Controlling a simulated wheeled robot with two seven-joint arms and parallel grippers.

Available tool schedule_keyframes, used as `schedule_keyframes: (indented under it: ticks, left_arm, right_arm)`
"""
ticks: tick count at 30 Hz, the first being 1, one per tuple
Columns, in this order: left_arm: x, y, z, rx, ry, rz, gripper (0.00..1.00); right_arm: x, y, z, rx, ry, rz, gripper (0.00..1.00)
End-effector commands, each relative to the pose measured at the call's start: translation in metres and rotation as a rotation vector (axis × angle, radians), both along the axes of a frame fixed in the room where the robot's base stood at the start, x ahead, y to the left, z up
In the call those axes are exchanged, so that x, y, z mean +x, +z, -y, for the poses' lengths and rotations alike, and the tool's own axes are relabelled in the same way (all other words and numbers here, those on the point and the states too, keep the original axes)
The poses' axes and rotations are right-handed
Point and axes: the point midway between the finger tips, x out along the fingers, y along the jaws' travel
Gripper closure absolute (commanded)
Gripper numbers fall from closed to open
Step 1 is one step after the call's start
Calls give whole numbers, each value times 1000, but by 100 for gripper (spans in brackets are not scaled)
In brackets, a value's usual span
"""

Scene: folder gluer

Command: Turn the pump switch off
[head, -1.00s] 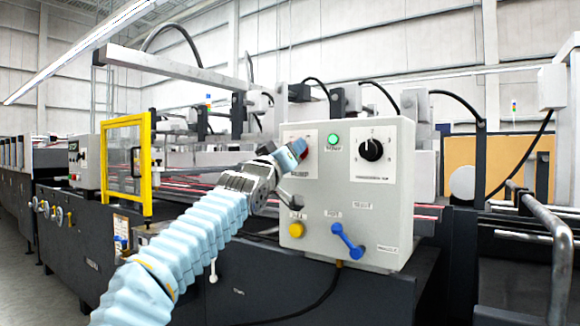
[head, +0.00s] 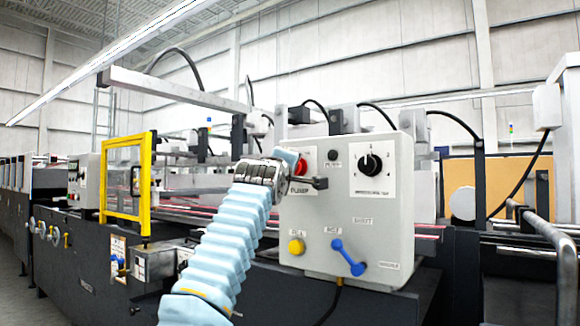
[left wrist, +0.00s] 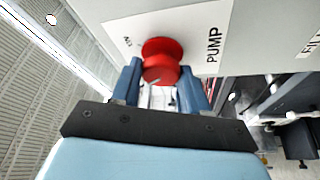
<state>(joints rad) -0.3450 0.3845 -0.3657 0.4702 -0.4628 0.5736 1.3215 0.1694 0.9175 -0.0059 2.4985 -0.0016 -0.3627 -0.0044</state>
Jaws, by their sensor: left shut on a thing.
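The pump switch is a red knob (head: 303,167) on a white plate at the upper left of the grey control box (head: 345,225). In the left wrist view the red knob (left wrist: 163,50) sits beside the word PUMP. My left gripper (left wrist: 162,76) is shut on it, with one blue finger on each side. In the head view my left gripper (head: 300,170) reaches the box from the left and partly covers the knob and plate. The small round lamp (head: 333,155) right of the knob is dark. My right gripper is not in view.
The box also has a black rotary knob (head: 370,164), a yellow button (head: 296,246) and a blue lever (head: 348,257). A yellow-framed guard (head: 145,185) stands to the left. A metal rail (head: 560,250) runs along the right.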

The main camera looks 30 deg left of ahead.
Motion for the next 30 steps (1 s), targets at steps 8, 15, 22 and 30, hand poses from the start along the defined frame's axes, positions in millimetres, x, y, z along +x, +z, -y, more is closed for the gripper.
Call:
schedule_keyframes:
  ticks: [8, 15, 22, 30]
  left_arm:
    - [0, 1, 0, -68, 1, -4, 86]
    - [0, 0, 0, -77, 0, -4, 86]
    - [0, 0, -1, -77, 0, -4, 53]
    - [0, 0, 0, -76, 0, -4, 32]
  right_arm:
    - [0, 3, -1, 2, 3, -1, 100]
    - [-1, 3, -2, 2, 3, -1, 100]
    - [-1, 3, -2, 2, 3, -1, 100]
    - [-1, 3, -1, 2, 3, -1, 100]
